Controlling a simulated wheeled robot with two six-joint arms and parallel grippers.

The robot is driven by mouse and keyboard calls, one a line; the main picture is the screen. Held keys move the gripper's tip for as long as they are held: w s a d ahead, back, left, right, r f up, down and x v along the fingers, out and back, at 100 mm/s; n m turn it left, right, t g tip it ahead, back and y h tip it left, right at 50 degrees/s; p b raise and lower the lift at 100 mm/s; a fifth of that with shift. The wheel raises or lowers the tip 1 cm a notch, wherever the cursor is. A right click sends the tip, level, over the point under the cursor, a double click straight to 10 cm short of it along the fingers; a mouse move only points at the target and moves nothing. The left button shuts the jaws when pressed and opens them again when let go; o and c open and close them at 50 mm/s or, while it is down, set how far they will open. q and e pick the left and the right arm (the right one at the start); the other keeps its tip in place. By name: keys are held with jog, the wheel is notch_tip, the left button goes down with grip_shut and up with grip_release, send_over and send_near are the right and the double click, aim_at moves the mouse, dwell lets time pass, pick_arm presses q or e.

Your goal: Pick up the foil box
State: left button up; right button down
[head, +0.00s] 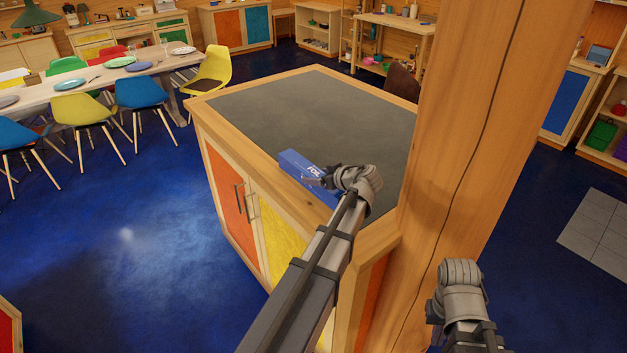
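The foil box (293,160) is a long blue carton with white lettering. It lies on the dark top of the wooden cabinet (330,110), along the front edge. My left arm reaches over that edge. My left gripper (326,178) is at the box, over its middle or right part. The wrist and gripper hide some of the box, and the fingers are too small to tell whether they are open or touching it. My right arm (462,290) is low at the lower right, beyond the wooden post and away from the box. Its fingers cannot be made out.
A thick wooden post (480,150) stands at the cabinet's right corner, between my two arms. The rest of the cabinet top is bare. A dining table (105,77) with plates and coloured chairs stands at the back left. Blue floor (130,240) is open at left.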

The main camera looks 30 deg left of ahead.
aim_at(318, 175)
pick_arm(q)
grip_shut()
dwell(0.4)
jog(key=shift+r, duration=0.15)
notch_tip(318, 175, up, 10)
jog(key=p, duration=1)
